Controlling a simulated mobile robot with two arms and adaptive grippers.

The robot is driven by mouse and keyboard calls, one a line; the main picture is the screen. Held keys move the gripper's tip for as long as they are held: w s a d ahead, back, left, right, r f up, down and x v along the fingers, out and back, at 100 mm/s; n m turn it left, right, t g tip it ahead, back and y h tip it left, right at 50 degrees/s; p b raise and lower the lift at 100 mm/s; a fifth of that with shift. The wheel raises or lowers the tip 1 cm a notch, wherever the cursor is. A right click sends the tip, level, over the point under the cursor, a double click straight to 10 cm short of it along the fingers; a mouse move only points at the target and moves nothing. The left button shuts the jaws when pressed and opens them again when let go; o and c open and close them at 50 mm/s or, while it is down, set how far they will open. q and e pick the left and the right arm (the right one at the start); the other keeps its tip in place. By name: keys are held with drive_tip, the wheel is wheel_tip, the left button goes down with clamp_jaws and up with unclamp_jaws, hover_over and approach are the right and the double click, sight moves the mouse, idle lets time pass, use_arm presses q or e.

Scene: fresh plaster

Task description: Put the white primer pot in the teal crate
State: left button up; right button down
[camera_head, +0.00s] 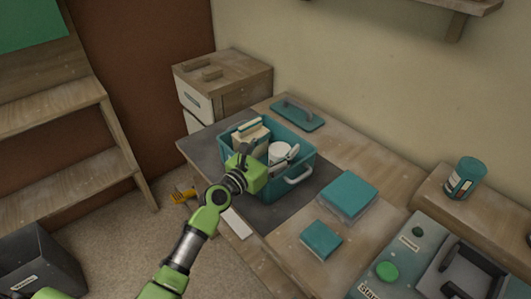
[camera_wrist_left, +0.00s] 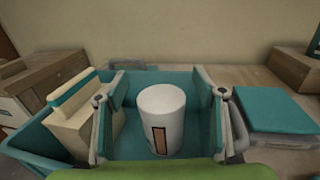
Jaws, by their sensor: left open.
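The white primer pot (camera_head: 279,150) stands upright inside the teal crate (camera_head: 272,192) on the bench. In the left wrist view the white pot (camera_wrist_left: 161,108) shows a brown-orange label patch and sits inside the teal crate (camera_wrist_left: 50,151). My left gripper (camera_head: 268,154) reaches into the crate from the front left and is open. In the left wrist view its two fingers stand on either side of the pot, with visible gaps. My right gripper is not in view.
A cream and teal box (camera_head: 250,135) is also in the crate, to the left of the pot. A teal tray (camera_head: 298,114) lies behind. Teal-lidded boxes (camera_head: 347,192) and a teal block (camera_head: 320,238) lie to the right. A teal can (camera_head: 463,180) stands on a wooden ledge.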

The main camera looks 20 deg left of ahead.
use_arm(q)
drive_tip(key=v, duration=1.2)
drive_tip(key=shift+r, duration=0.1)
